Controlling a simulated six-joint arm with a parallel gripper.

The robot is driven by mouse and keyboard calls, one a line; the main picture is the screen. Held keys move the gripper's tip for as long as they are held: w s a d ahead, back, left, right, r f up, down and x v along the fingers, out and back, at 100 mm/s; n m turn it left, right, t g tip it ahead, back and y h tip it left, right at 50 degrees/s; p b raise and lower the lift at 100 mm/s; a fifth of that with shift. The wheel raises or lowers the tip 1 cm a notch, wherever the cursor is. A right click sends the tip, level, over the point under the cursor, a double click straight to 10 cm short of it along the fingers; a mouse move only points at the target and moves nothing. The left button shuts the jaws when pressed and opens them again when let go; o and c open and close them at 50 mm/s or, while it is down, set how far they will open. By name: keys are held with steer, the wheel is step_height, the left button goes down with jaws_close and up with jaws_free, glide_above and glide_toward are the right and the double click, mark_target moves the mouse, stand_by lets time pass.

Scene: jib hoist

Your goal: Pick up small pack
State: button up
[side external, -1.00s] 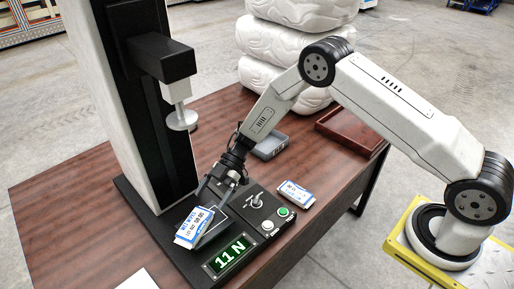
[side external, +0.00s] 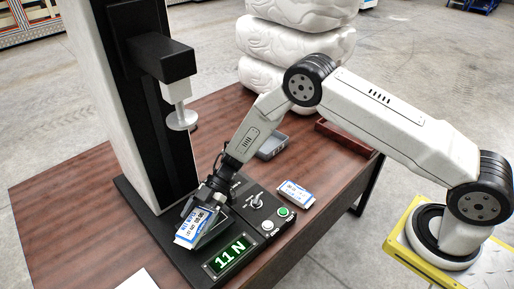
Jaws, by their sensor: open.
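A small white and blue pack (side external: 194,228) with printed text lies tilted at the left of the press base, by the lit display. My gripper (side external: 197,212) is open, with its fingers reaching down at the pack's upper right edge. I cannot tell whether the fingers touch it. A second small white and blue pack (side external: 295,193) lies flat on the table, right of the control box.
A tall press with a round plate (side external: 183,119) stands at the left. A display reading 11 N (side external: 230,254) and a button panel (side external: 262,211) are in front. A grey tray (side external: 272,146) and a red-brown tray (side external: 345,137) stand behind. White pillows (side external: 290,40) are stacked at the back.

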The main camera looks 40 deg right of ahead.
steer(key=shift+a+f, duration=0.2)
steer(key=shift+a, duration=0.2)
steer(key=c, duration=1.2)
steer(key=shift+r, duration=0.1)
steer(key=shift+r, duration=0.75)
steer(key=s+d+r, duration=0.2)
steer(key=s+r, duration=0.3)
steer(key=s, duration=0.1)
steer(key=s+d+r, duration=0.3)
steer(key=s+r, duration=0.3)
steer(key=s, duration=0.1)
steer(key=shift+d+r, duration=0.15)
steer(key=shift+d, duration=0.2)
